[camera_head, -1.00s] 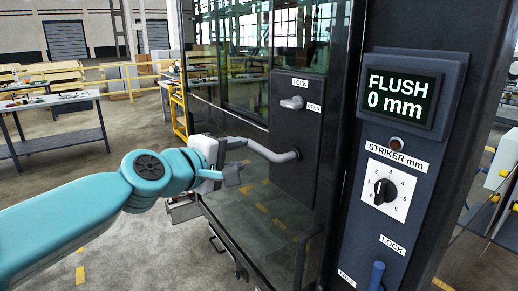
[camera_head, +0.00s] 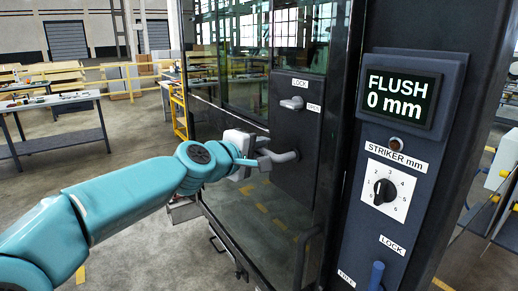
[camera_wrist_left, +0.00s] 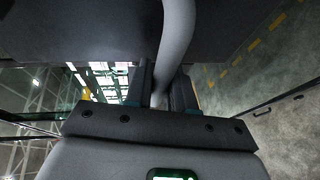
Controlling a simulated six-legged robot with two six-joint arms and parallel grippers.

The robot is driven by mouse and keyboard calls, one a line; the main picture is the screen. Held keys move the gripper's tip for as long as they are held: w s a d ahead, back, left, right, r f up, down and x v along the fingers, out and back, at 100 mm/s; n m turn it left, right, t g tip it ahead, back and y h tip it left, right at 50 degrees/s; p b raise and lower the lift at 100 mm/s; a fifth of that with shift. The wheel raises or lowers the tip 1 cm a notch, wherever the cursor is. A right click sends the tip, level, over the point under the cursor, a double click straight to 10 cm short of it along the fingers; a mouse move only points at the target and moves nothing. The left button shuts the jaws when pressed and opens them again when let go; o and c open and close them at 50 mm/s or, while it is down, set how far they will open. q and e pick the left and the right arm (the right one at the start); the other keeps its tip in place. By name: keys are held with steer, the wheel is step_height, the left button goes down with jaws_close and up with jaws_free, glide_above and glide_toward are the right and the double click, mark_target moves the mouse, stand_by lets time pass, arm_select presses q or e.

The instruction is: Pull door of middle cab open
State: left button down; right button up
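The middle cab's door is a dark-framed glass door (camera_head: 225,185) with a black lock panel (camera_head: 291,125). It stands in its frame, and the display beside it reads FLUSH 0 mm. A grey curved pull handle (camera_head: 284,156) sticks out from the panel. My left gripper (camera_head: 258,160) is at this handle. In the left wrist view, the handle bar (camera_wrist_left: 176,35) runs between the two fingers (camera_wrist_left: 160,92), which sit close on either side, shut on it. A small lock knob (camera_head: 292,103) sits above, between LOCK and OPEN labels. My right gripper is not in view.
The dark post right of the door carries the display (camera_head: 402,95), a STRIKER dial (camera_head: 384,190) and a blue lever (camera_head: 377,276). A workbench (camera_head: 55,143) and a yellow rail (camera_head: 178,112) stand behind on the left. Open floor lies left of the door.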

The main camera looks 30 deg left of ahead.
mark_target(277, 169)
arm_select(q)
steer(key=shift+f+n+g+p, duration=0.35)
steer(key=shift+n+p, duration=0.25)
steer(key=shift+p, duration=0.15)
steer(key=f+n+p, duration=0.1)
steer(key=f+n+g+h+p, duration=0.1)
steer(key=f+n+h+p, duration=0.1)
steer(key=shift+s+d+g, duration=0.3)
steer(key=shift+d+g, duration=0.05)
steer(key=shift+d, duration=0.05)
steer(key=shift+d+f+n+h, duration=0.3)
steer(key=shift+d+f+n, duration=0.05)
steer(key=shift+n, duration=0.25)
steer(key=shift+s, duration=0.1)
